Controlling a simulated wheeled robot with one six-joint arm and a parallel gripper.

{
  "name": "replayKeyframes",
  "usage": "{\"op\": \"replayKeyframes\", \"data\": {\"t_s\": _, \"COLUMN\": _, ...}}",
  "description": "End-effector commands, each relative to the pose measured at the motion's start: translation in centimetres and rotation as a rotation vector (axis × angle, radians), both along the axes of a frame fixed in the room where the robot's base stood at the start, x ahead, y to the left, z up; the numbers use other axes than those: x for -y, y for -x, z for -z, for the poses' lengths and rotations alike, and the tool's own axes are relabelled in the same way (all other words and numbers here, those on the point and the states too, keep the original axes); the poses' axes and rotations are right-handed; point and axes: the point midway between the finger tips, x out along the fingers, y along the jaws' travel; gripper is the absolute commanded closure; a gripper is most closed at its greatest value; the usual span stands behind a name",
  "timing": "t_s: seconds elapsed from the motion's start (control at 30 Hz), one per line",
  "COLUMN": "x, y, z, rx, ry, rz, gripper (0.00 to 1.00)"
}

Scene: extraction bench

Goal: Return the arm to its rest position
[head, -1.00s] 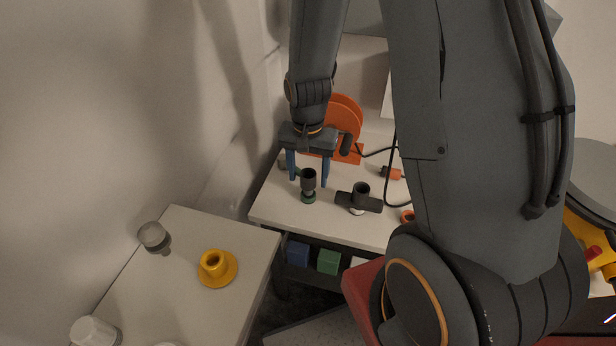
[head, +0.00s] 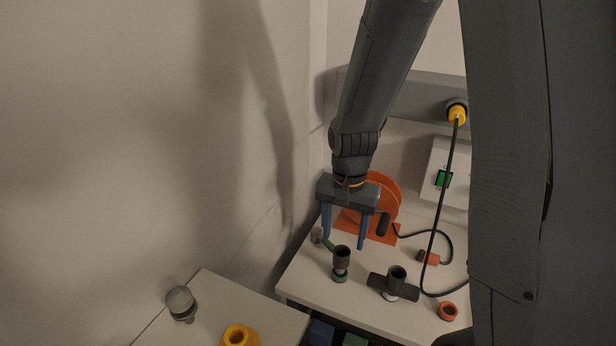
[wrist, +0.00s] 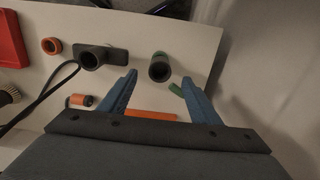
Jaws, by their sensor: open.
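My gripper (head: 346,243) is open, its two blue fingers apart with nothing between them. It hangs over the back left part of the white bench (head: 312,284). A dark upright cylinder with a green base (head: 341,262) stands just in front of the fingers. In the wrist view my gripper (wrist: 160,92) shows its blue fingers spread, and the dark cylinder (wrist: 159,70) lies beyond the fingertips, apart from them. My arm reaches down from the top of the head view.
A dark tee-shaped fitting (head: 394,284) and an orange ring (head: 448,311) stand on the bench. An orange reel (head: 385,196) is behind my gripper, and a black cable with a yellow plug (head: 457,115) hangs at right. The wall is close on the left.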

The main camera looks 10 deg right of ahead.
Motion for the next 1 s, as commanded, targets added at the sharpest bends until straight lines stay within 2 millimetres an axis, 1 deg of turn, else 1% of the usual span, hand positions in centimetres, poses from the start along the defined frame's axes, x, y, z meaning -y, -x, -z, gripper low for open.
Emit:
{"op": "replayKeyframes", "data": {"t_s": 0.07, "x": 0.0, "y": 0.0, "z": 0.0, "rx": 0.000, "ry": 0.000, "rz": -0.001, "gripper": 0.43}}
{"op": "replayKeyframes", "data": {"t_s": 0.17, "x": 0.0, "y": 1.1, "z": -1.2, "rx": 0.013, "ry": 0.001, "rz": -0.078, "gripper": 0.43}}
{"op": "replayKeyframes", "data": {"t_s": 0.3, "x": 0.0, "y": 4.0, "z": -3.5, "rx": 0.040, "ry": 0.004, "rz": -0.274, "gripper": 0.43}}
{"op": "replayKeyframes", "data": {"t_s": 0.4, "x": 0.0, "y": 6.1, "z": -4.7, "rx": 0.056, "ry": 0.010, "rz": -0.417, "gripper": 0.43}}
{"op": "replayKeyframes", "data": {"t_s": 0.5, "x": 0.0, "y": 7.9, "z": -5.5, "rx": 0.067, "ry": 0.017, "rz": -0.531, "gripper": 0.43}}
{"op": "replayKeyframes", "data": {"t_s": 0.6, "x": 0.0, "y": 8.9, "z": -6.0, "rx": 0.074, "ry": 0.020, "rz": -0.602, "gripper": 0.43}}
{"op": "replayKeyframes", "data": {"t_s": 0.73, "x": 0.0, "y": 9.4, "z": -6.1, "rx": 0.076, "ry": 0.023, "rz": -0.636, "gripper": 0.43}}
{"op": "replayKeyframes", "data": {"t_s": 1.0, "x": 0.0, "y": 9.4, "z": -6.1, "rx": 0.075, "ry": 0.022, "rz": -0.635, "gripper": 0.43}}
